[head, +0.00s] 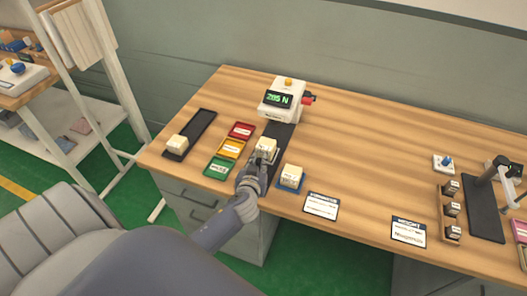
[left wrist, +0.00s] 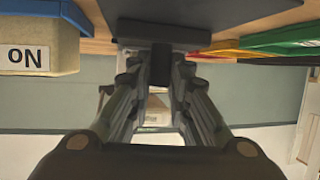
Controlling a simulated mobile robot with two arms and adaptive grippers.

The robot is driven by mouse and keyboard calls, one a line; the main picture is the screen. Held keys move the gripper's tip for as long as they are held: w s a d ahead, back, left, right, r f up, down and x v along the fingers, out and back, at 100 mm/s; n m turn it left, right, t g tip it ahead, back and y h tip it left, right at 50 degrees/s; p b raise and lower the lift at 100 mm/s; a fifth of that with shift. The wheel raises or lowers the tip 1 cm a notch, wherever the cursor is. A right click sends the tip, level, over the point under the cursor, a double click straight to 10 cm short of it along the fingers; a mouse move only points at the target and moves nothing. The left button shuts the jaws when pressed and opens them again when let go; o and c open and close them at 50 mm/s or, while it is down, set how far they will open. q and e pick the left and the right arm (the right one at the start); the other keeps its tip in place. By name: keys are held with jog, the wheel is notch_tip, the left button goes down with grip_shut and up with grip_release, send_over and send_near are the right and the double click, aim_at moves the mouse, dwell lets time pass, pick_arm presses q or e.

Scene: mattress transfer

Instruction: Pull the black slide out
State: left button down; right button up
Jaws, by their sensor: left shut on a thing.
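The black slide (head: 281,133) runs forward from under a white force gauge (head: 281,100) that reads "265 N". A cream block (head: 266,147) sits on the slide near its front. My left gripper (head: 252,178) is at the slide's front end. In the left wrist view my left gripper (left wrist: 160,80) has its fingers closed on a small dark grip (left wrist: 160,62) below the dark plate of the slide (left wrist: 195,12). In the head view the gripper hides this grip. My right gripper is in neither view.
Red (head: 241,131), yellow (head: 231,148) and green (head: 218,167) trays lie left of the slide. A dark tray (head: 201,128) holds a cream block. Another block (head: 291,176) on a blue base stands close right. White cards lie along the wooden table (head: 370,150); its middle is clear.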

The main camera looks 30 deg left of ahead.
pick_arm(q)
jog(key=s, duration=0.1)
jog(key=s+d, duration=0.1)
jog(key=s, duration=0.1)
jog(key=shift+s+f, duration=0.1)
jog(key=shift+s, duration=0.15)
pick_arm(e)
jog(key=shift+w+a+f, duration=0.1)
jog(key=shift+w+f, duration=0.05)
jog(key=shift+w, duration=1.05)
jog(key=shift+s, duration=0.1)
pick_arm(q)
jog(key=shift+f, duration=0.1)
jog(key=c, duration=1.5)
grip_release()
jog(key=shift+c, duration=0.2)
jog(key=shift+o, duration=0.3)
jog(key=shift+s+r, duration=0.15)
jog(key=shift+r, duration=0.05)
jog(key=shift+s+d+r, duration=0.1)
jog(key=shift+s+d, duration=0.1)
jog(key=shift+s, duration=0.15)
jog(key=v, duration=1.1)
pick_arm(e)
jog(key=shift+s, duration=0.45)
